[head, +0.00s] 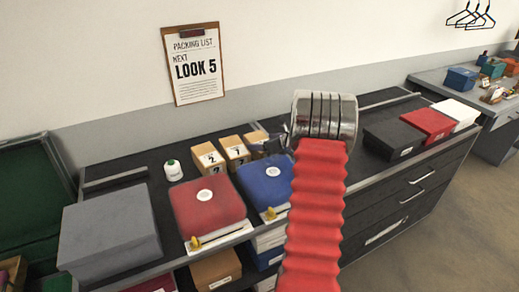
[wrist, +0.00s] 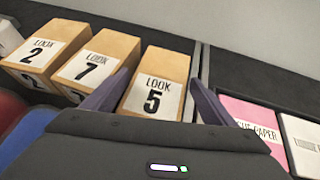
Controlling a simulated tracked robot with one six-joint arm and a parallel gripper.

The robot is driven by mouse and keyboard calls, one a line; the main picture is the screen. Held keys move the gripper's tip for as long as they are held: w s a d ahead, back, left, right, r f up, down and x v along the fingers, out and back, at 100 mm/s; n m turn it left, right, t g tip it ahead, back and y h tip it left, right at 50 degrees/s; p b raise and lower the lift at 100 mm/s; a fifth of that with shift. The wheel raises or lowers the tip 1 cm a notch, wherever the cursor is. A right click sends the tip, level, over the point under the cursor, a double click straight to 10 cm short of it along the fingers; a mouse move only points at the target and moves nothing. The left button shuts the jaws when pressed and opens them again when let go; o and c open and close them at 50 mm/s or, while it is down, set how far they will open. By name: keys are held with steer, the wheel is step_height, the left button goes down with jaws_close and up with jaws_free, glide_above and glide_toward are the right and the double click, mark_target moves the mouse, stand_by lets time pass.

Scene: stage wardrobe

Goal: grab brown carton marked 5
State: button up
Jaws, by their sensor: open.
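The brown carton marked 5 (wrist: 160,72) stands on the dark counter, the rightmost of a row of three cartons. Its white label reads LOOK 5 in the wrist view. In the head view the carton (head: 256,137) shows only in part, behind my gripper (head: 280,144). In the wrist view my gripper (wrist: 160,80) is open and empty, with one finger at each side of the carton's front. I cannot tell whether the fingers touch it. Carton 7 (wrist: 98,62) stands close on the left, with carton 2 (wrist: 46,48) beyond it.
A red box (head: 205,210) and a blue box (head: 262,182) lie in front of the cartons. Pink tissue paper (wrist: 250,122) lies to the right, past a divider (wrist: 200,70). The wall rises behind the counter.

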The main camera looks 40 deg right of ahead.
steer(key=shift+c, duration=0.2)
steer(key=c, duration=1.1)
steer(key=shift+r, duration=0.25)
steer(key=shift+c, duration=0.7)
step_height(320, 180, up, 10)
steer(key=shift+f, duration=0.2)
